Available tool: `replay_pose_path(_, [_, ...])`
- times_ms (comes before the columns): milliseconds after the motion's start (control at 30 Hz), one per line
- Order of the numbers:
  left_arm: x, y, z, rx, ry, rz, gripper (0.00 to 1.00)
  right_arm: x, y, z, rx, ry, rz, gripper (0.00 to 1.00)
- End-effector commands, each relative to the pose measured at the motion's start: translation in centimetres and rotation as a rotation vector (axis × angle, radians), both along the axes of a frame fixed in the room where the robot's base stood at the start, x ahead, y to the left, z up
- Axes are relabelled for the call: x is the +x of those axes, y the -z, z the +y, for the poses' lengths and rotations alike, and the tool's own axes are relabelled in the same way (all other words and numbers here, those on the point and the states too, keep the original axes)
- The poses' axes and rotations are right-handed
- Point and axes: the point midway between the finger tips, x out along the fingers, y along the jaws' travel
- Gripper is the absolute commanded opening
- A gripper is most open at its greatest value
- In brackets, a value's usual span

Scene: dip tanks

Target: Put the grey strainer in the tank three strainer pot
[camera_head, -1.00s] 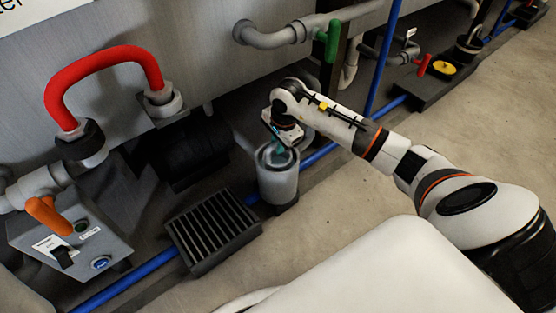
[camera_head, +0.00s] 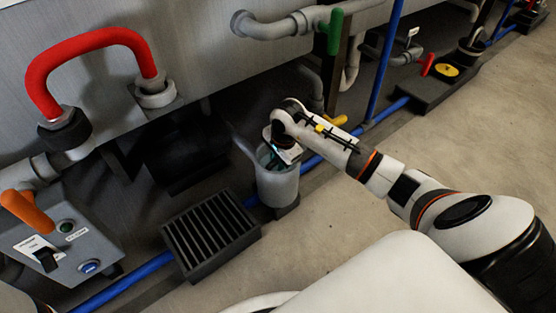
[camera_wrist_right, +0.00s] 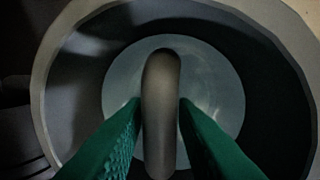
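The strainer pot (camera_head: 277,187) is a pale grey cylinder on the floor below the tank. In the right wrist view its round rim (camera_wrist_right: 47,75) surrounds a dark inside. The grey strainer shows there as a pale disc (camera_wrist_right: 215,85) with an upright rounded handle (camera_wrist_right: 161,85). The disc is inside the pot's rim, with a dark gap around it; I cannot tell whether it rests on anything. My right gripper (camera_head: 276,160) reaches down into the pot's mouth. Its green fingers (camera_wrist_right: 160,110) are closed against both sides of the handle. My left gripper is out of view.
A dark slatted grate (camera_head: 210,235) lies left of the pot. A control box (camera_head: 65,245) stands farther left, under a red bent pipe (camera_head: 95,45). A blue pipe (camera_head: 135,274) runs along the floor behind the pot. Open concrete floor (camera_head: 440,140) lies to the right.

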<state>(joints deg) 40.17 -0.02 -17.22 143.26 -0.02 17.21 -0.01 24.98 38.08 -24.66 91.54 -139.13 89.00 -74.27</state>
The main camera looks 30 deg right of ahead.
Motion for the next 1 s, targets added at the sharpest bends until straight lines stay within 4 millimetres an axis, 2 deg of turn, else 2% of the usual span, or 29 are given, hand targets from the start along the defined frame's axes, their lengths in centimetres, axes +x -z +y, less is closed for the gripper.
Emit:
replay_pose_path(100, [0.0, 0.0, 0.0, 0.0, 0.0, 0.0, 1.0, 0.0, 0.0, 0.0, 0.0, 0.0, -0.001, 0.39])
replay_pose_path(333, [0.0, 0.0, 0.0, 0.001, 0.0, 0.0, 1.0, 0.0, -0.1, 0.0, 0.001, 0.0, -0.001, 0.39])
replay_pose_path(433, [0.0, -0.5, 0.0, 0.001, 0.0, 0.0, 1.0, 0.0, -0.8, 0.0, 0.0, 0.0, -0.002, 0.39])
replay_pose_path(667, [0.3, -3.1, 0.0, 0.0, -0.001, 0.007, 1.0, -0.7, -5.2, -0.2, -0.003, 0.0, -0.004, 0.39])
replay_pose_path(700, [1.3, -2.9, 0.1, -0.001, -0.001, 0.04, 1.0, -0.9, -6.1, -0.2, -0.003, 0.0, -0.003, 0.39])
replay_pose_path(800, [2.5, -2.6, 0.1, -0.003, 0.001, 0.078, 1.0, -1.4, -8.2, -0.2, -0.002, 0.0, -0.002, 0.39])
replay_pose_path(1000, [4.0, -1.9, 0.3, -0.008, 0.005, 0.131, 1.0, -2.0, -11.1, -0.2, -0.001, -0.001, -0.002, 0.39])
